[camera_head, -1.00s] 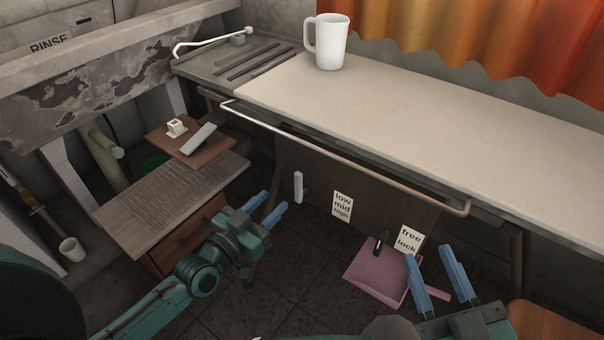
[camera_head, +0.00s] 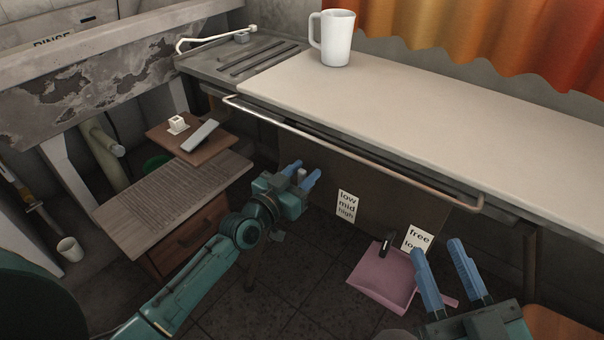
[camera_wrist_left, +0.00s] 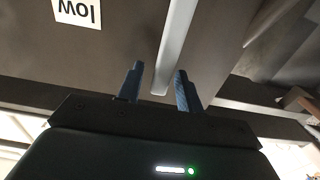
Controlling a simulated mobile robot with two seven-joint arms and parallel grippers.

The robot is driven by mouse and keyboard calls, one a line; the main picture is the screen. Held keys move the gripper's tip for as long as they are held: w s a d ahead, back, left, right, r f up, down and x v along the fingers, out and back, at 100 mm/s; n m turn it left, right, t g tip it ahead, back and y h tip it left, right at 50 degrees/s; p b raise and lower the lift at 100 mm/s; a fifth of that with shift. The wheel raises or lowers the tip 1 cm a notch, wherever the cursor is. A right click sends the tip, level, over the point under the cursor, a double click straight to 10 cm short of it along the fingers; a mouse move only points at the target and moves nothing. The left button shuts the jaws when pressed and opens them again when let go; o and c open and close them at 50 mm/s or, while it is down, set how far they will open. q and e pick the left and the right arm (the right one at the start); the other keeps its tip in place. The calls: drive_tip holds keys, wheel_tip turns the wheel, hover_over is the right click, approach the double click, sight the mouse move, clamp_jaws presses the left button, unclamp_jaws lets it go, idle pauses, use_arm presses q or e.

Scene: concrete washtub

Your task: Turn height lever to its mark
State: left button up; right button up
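The height lever is a pale grey bar; in the left wrist view the lever (camera_wrist_left: 175,45) reaches down between my left fingers, with a gap on both sides. In the head view my left gripper (camera_head: 303,172) is open around it and hides most of it. The low/mid/high label (camera_head: 347,205) is on the dark panel to the right of the lever; part of it, reading "low", also shows in the left wrist view (camera_wrist_left: 77,13). My right gripper (camera_head: 438,247) is open and empty at the lower right, in front of the free/lock label (camera_head: 416,237).
A metal rail (camera_head: 350,150) runs along the front of the pale worktop (camera_head: 430,120), above the panel. A small black lever (camera_head: 386,246) is beside the free/lock label. A pink dustpan (camera_head: 378,277) is below. A wooden stand (camera_head: 180,205) with a drawer is at left.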

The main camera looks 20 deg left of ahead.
use_arm(q)
clamp_jaws()
idle(0.3)
